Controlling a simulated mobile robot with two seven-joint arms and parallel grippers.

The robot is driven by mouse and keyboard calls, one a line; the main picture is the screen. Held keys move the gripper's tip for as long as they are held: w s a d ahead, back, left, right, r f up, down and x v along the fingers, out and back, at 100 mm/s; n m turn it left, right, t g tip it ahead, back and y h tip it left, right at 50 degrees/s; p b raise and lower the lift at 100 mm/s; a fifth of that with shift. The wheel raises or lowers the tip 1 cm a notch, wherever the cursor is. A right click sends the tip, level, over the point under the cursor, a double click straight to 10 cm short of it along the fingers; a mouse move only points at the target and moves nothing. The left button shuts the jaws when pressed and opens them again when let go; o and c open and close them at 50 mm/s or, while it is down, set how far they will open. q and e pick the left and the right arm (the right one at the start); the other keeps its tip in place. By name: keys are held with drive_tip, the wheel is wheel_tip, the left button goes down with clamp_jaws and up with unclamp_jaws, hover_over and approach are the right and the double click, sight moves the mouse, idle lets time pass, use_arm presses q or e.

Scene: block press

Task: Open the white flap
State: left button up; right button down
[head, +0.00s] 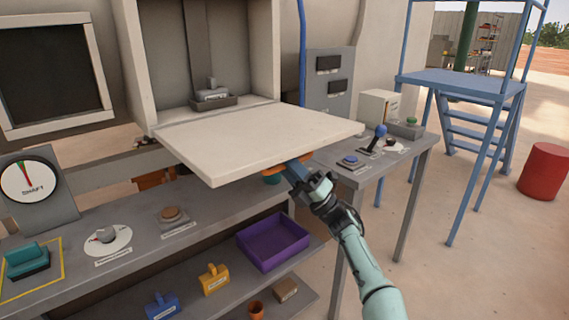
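The white flap (255,138) is folded down and lies about level in front of the white cabinet, with its far edge along the cabinet's base. The cabinet's inside is uncovered. An orange handle (268,169) shows under the flap's front edge. My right gripper (292,167) is at this handle, just under the front edge. The flap and handle partly hide its fingertips, so I cannot tell whether it is shut on the handle. My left gripper is not in view.
A small grey device (212,94) stands inside the cabinet. Below are a grey bench with a dial (28,180) and knobs, and a shelf with a purple tray (272,242). A side table holds a blue-knobbed lever (380,131). Blue steps (460,84) and a red drum (544,171) stand right.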

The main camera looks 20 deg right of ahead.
idle(0.3)
drive_tip(key=c, duration=1.1)
unclamp_jaws()
drive_tip(key=shift+r, duration=0.1)
drive_tip(key=shift+s+d+f, duration=0.25)
drive_tip(key=shift+d+f, duration=0.1)
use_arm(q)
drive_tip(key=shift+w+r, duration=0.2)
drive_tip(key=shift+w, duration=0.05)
use_arm(e)
drive_tip(key=v, duration=1.2)
drive_tip(key=shift+f, duration=0.4)
drive_tip(key=shift+w, duration=0.1)
